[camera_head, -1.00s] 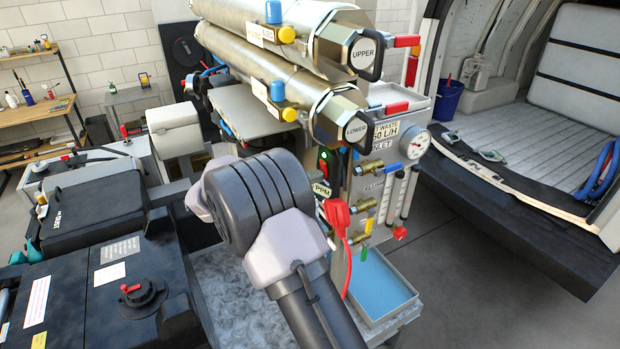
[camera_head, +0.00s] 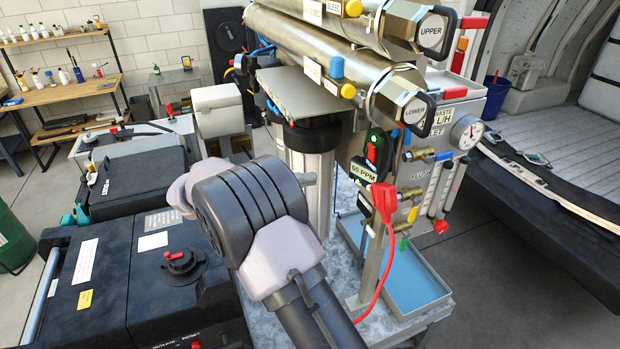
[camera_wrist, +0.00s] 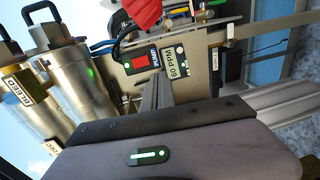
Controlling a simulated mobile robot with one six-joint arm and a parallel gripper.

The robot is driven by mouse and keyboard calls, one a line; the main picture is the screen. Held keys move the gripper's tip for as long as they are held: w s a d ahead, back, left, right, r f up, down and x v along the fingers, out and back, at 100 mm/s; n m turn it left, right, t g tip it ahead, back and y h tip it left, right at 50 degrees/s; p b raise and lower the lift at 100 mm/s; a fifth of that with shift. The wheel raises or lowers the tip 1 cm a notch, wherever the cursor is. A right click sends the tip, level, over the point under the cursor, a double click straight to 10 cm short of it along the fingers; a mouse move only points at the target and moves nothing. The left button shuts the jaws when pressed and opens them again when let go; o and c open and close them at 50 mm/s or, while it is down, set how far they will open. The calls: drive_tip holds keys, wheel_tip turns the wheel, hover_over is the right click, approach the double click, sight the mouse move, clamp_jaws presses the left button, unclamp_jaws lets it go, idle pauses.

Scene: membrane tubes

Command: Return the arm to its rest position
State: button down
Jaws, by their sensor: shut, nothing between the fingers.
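My arm (camera_head: 248,215) stands in the middle of the head view, its thick dark joint in front of the membrane rig. The arm hides my gripper in that view. In the wrist view my gripper (camera_wrist: 159,88) shows its narrow fingers together, with nothing between them. Beyond the fingers are a PPM meter (camera_wrist: 176,62) and a red clip or handle (camera_wrist: 142,12). I cannot tell how far the fingertips are from the meter.
Two steel membrane tubes, upper (camera_head: 400,22) and lower (camera_head: 385,88), lie above and right of my arm. Valves, a gauge (camera_head: 467,132) and a blue tray (camera_head: 405,280) stand at right. Black cases (camera_head: 130,290) are at left. Open floor shows at far right.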

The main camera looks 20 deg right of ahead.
drive_tip(key=s+d+f+m+g+y+b, duration=0.1)
drive_tip(key=s+d+f+y+b, duration=0.2)
drive_tip(key=s+f+y+b, duration=1.05)
drive_tip(key=s+a+f+m+t+y+b, duration=0.3)
drive_tip(key=s+a+f+t+y+b, duration=0.2)
drive_tip(key=s+a+f+b, duration=0.8)
drive_tip(key=s+f+t+b, duration=0.1)
drive_tip(key=s+f+b, duration=0.3)
drive_tip(key=b, duration=0.3)
drive_tip(key=shift+f+m, duration=0.3)
drive_tip(key=shift+m, duration=0.1)
